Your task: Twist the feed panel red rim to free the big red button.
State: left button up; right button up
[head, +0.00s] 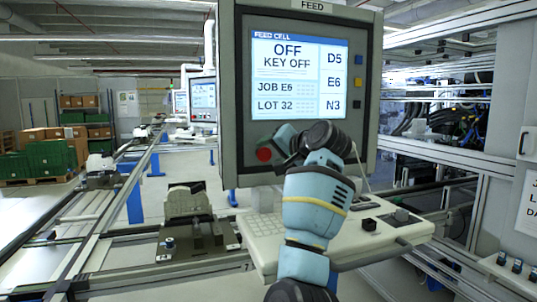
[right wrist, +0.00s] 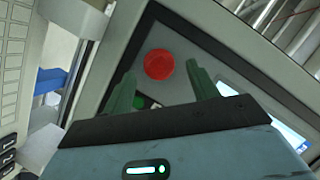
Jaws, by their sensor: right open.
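The feed panel (head: 238,100) stands upright in the middle of the head view; its screen (head: 299,75) reads OFF, KEY OFF. The big red button (head: 264,154) is at its lower left. In the right wrist view the red button (right wrist: 158,64) shows as a round red cap on the grey panel face; I cannot tell its rim apart from the cap. My right gripper (right wrist: 163,85) is open, its two green fingers on either side of the button's outline and apart from it in the picture. My left gripper is not in view.
A keyboard shelf (head: 395,228) juts out below the panel. A conveyor rail (head: 110,205) with a fixture (head: 187,202) runs along the left. Grey cabinets and a guard frame stand at the right. Blue and yellow buttons line the panel's right edge.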

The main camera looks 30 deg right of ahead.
jog(key=shift+v, duration=2.7)
